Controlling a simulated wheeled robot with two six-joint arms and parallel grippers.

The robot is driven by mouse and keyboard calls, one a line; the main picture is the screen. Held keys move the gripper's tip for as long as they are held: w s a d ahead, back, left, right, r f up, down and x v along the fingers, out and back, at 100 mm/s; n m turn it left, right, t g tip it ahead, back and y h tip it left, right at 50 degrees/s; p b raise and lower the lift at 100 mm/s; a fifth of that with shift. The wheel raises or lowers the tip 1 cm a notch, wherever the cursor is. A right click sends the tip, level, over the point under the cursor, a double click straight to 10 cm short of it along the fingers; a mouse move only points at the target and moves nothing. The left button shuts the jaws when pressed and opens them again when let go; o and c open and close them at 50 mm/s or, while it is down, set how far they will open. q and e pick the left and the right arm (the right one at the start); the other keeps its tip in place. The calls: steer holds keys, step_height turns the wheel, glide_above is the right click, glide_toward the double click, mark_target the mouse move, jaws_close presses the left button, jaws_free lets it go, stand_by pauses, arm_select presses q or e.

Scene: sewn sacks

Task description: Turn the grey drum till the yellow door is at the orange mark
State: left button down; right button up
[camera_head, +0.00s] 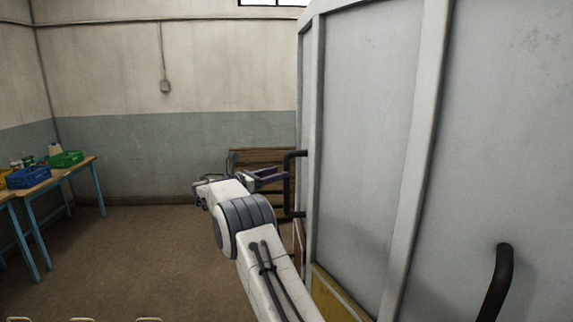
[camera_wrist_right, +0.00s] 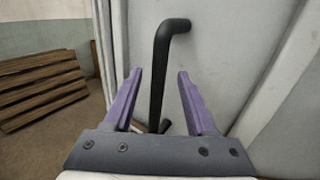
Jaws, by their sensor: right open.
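The grey drum (camera_head: 375,130) fills the right side of the head view, with tall flat panels and pale ribs. It also fills much of the right wrist view (camera_wrist_right: 225,60). A black bar handle (camera_head: 288,180) stands out from its left edge, and a second black handle (camera_head: 497,285) is at lower right. A yellow patch (camera_head: 338,298) shows low on the drum; I cannot tell if it is the door. No orange mark shows. My right gripper (camera_head: 268,177) is open by the first handle. In the wrist view, that handle (camera_wrist_right: 160,75) appears between the purple fingers (camera_wrist_right: 158,85), not clasped. My left gripper is out of view.
A stack of brown wooden boards or pallets (camera_head: 262,157) is by the back wall, behind the gripper. Blue-legged tables (camera_head: 75,172) with a blue crate (camera_head: 28,178) and a green crate (camera_head: 66,159) stand at left. The brown floor between is clear.

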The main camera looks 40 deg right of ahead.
steer(key=d+p, duration=0.2)
steer(key=d, duration=0.2)
steer(key=shift+w+d, duration=0.15)
steer(key=shift+d, duration=0.25)
jaws_close()
steer(key=shift+w+a+r, duration=0.15)
stand_by(1.0)
